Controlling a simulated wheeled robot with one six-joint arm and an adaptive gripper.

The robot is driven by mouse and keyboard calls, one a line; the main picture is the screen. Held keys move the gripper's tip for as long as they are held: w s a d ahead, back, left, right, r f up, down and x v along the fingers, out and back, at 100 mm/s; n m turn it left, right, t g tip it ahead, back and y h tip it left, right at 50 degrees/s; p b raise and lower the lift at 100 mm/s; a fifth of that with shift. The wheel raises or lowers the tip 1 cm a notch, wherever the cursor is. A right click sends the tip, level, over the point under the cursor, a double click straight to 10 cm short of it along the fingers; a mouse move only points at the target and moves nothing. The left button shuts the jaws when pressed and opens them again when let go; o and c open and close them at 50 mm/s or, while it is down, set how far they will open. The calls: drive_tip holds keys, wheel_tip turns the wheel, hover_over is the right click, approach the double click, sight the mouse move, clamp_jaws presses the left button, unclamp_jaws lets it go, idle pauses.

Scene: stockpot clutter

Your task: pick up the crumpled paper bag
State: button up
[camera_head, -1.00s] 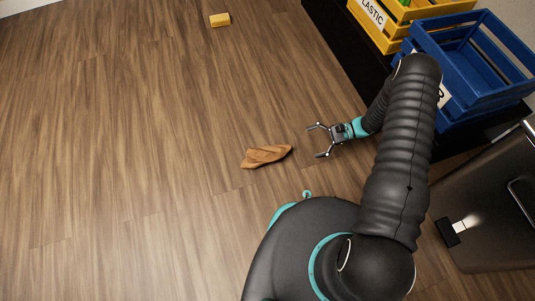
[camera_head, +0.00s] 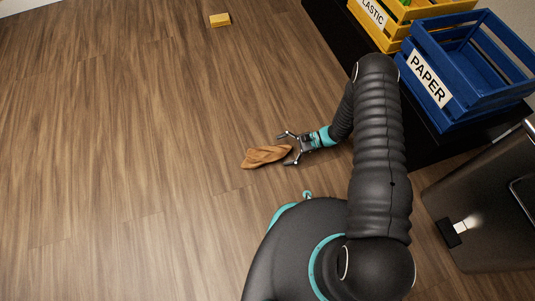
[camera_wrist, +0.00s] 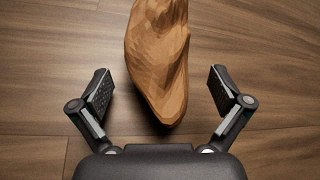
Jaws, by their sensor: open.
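The crumpled paper bag (camera_head: 264,156) is brown and lies on the wooden floor, left of my gripper in the head view. My gripper (camera_head: 287,149) is open, with its fingers at the bag's right end. In the wrist view, the bag (camera_wrist: 158,60) runs from the top edge down to a rounded end near the line between the fingertips. The open fingers of my gripper (camera_wrist: 161,88) stand on either side of that end, with a gap on both sides. The bag's far end is cut off in the wrist view.
A blue crate labelled PAPER (camera_head: 465,107) and a yellow crate (camera_head: 405,40) stand on a black surface at the upper right. A yellow block (camera_head: 219,19) lies on the floor at the top. A dark metallic box (camera_head: 480,205) stands at the right. The floor at left is clear.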

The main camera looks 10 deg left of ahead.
drive_tip(key=shift+a, duration=0.1)
drive_tip(key=c, duration=1)
drive_tip(key=shift+c, duration=0.2)
